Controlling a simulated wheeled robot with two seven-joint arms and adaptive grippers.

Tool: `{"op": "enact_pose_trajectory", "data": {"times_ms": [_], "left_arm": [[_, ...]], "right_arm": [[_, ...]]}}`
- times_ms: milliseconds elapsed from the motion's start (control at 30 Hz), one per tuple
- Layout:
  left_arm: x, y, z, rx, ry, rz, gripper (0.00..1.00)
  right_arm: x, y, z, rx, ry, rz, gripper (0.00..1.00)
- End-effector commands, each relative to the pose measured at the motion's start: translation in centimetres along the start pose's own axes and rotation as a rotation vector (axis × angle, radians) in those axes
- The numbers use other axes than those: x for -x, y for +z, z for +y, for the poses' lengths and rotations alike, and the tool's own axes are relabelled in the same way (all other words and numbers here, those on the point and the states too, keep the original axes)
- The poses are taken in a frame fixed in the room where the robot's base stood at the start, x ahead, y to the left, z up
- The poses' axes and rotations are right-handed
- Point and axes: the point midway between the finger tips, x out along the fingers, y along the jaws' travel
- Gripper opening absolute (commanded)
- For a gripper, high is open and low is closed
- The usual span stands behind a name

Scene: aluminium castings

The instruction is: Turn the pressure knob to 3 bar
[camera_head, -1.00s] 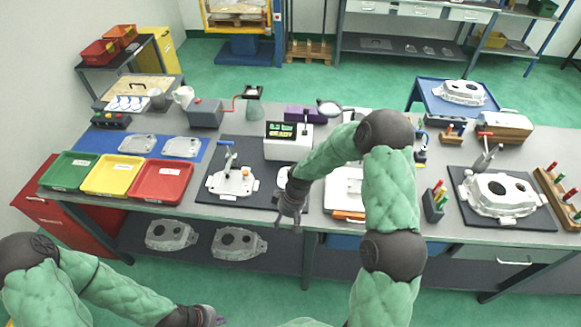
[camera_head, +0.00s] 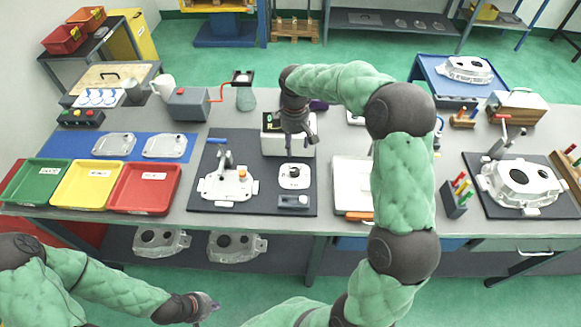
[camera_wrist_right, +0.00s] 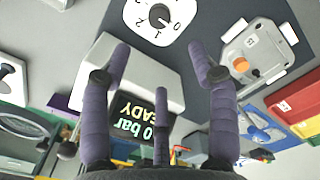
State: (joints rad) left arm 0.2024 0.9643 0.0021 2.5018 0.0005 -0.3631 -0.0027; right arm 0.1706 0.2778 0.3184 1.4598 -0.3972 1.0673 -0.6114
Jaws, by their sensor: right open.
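The pressure knob (camera_head: 294,175) is a dark round knob on a white dial plate, on the dark mat in front of the white display box (camera_head: 270,143). In the right wrist view the black knob (camera_wrist_right: 160,17) shows at the top edge, with numbers such as 1 and 2 around it; its setting is hard to read. The box's display (camera_wrist_right: 143,121) appears upside down there, with "0 bar" and "READY" partly hidden. My right gripper (camera_head: 299,139) is open and empty over the display box, behind the knob and apart from it. My left gripper (camera_head: 207,307) hangs low, front left; its fingers are unclear.
A toggle-clamp fixture (camera_head: 228,187) with an orange knob stands left of the dial. A small grey block (camera_head: 293,201) lies just in front of it. A white tray (camera_head: 349,186) is to the right. Red (camera_head: 145,188), yellow and green bins stand at the left.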

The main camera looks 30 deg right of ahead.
Motion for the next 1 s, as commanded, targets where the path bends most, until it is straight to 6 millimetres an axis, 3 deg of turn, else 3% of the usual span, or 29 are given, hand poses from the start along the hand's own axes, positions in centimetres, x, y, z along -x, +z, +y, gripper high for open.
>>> {"op": "enact_pose_trajectory", "data": {"times_ms": [233,567,1000], "left_arm": [[-2.5,0.1,-0.9,0.000,0.000,-0.003,0.00],[-3.3,0.0,-1.2,0.000,0.000,-0.002,0.00],[-5.1,-0.1,-1.8,0.000,0.000,-0.002,0.00]], "right_arm": [[-2.4,0.0,0.2,-0.004,0.005,0.006,0.60],[-4.5,0.0,0.2,-0.004,0.003,0.004,0.60],[-11.8,-0.1,0.2,-0.005,0.004,0.005,0.60]]}}
